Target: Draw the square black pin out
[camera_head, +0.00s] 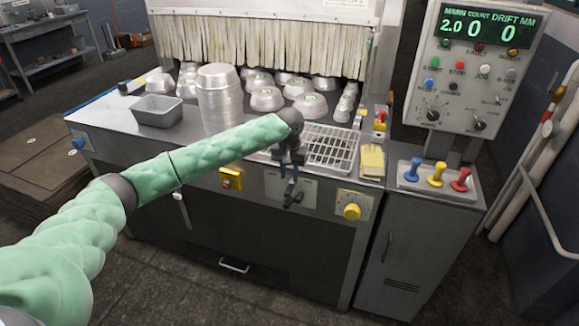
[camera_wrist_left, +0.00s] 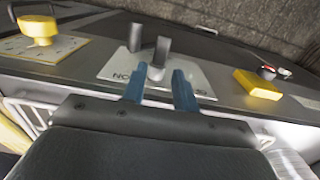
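A dark square-looking pin (camera_wrist_left: 163,46) stands out from a pale lettered plate (camera_wrist_left: 112,66) on the machine's front panel. A second dark upright piece (camera_wrist_left: 135,37) shows close beside it; I cannot tell whether it is part of the same pin. In the head view the dark pin (camera_head: 294,197) sits just below my left gripper (camera_head: 288,185). In the left wrist view the gripper's two blue fingers (camera_wrist_left: 159,76) are apart, with nothing between them, and point toward the pin. Whether they touch it is unclear. My right gripper is not in view.
A yellow knob (camera_head: 352,211) and a yellow switch box (camera_head: 230,178) flank the plate. Above are a wire rack (camera_head: 331,147), stacked pans (camera_head: 219,100) and a grey tin (camera_head: 157,111). Blue, yellow and red handles (camera_head: 437,174) stand at right. The floor in front is clear.

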